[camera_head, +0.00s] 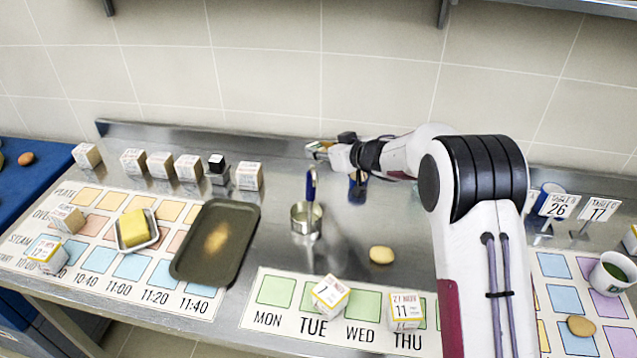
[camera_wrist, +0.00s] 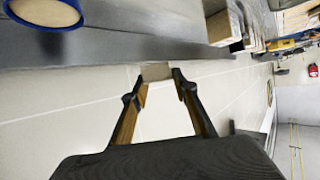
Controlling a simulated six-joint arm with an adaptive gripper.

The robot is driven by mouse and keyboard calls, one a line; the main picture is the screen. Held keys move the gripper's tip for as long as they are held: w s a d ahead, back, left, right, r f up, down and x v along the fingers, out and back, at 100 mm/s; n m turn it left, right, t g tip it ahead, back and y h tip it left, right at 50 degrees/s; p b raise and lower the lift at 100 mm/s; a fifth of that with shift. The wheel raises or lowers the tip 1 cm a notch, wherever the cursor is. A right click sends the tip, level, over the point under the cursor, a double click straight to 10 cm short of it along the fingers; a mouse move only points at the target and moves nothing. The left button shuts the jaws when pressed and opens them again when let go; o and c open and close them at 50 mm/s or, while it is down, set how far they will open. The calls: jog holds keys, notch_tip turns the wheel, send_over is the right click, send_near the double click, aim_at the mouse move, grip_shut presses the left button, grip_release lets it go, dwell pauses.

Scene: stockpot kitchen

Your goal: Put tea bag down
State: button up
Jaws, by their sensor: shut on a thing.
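My gripper (camera_head: 322,150) is at the back of the steel counter, near the tiled wall, with my arm reaching in from the right. In the wrist view its two dark fingers (camera_wrist: 157,85) are shut on a small beige tea bag (camera_wrist: 156,71), held between the tips. In the head view the tea bag is too small to make out clearly at the fingers. A blue cup (camera_head: 357,187) stands on the counter below my wrist.
A small metal pot (camera_head: 305,219) with a blue handle stands in front of the gripper. Several label cubes (camera_head: 188,168) line the back left. A dark tray (camera_head: 193,263) and a butter dish (camera_head: 155,240) lie left. A bun (camera_head: 381,255) lies on the counter.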

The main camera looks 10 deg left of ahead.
jog(key=shift+w+r, duration=0.2)
jog(key=shift+r, duration=0.1)
jog(key=shift+f, duration=0.15)
send_over(321, 185)
jog(key=shift+s+f, duration=0.1)
jog(key=shift+f, duration=3)
jog(key=shift+f, duration=0.1)
jog(key=shift+f, duration=1.8)
jog(key=shift+f, duration=0.15)
jog(key=o, duration=0.8)
jog(key=shift+o, duration=0.2)
